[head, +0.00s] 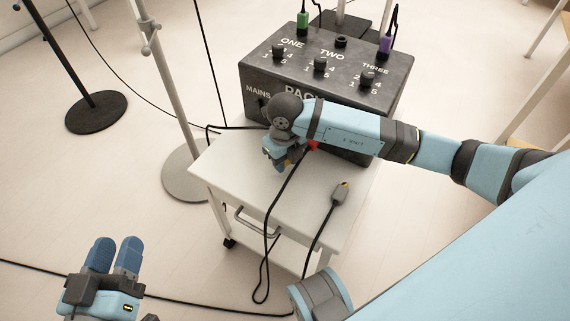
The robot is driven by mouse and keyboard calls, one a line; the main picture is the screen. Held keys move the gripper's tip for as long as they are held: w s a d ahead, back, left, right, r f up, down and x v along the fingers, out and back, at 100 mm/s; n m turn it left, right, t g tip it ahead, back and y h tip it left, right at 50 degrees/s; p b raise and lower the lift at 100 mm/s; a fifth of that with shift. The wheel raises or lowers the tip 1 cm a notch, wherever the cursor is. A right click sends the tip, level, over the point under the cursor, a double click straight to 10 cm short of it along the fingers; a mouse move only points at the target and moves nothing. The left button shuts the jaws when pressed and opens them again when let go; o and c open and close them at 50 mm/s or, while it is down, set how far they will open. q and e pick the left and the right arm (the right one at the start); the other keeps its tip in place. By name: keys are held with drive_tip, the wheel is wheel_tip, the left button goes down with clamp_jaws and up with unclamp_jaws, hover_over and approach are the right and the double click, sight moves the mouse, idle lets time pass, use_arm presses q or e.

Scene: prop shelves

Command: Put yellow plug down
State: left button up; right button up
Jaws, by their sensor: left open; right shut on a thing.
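A grey plug with a yellow end (341,192) lies on the top of the white cart (240,190), its dark cord running off the front edge. My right gripper (281,160) is low over the cart top, in front of the black box. It is shut on a plug that is mostly hidden by the gripper and wrist. A red part (312,145) shows just right of the fingers, and a dark cord (277,194) runs down from there. My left gripper (116,256) is open and empty at the lower left, away from the cart.
The black power box (335,95) stands at the cart's back, with a green plug (303,20) and a purple plug (386,44) in its top. A pole stand (172,90) is left of the cart. The cart top is clear around the yellow-ended plug.

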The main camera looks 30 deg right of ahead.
use_arm(q)
drive_tip(key=shift+f, duration=0.3)
use_arm(e)
drive_tip(key=shift+f, duration=0.55)
drive_tip(key=shift+f, duration=0.15)
drive_tip(key=o, duration=1)
use_arm(q)
drive_tip(key=shift+f, duration=0.1)
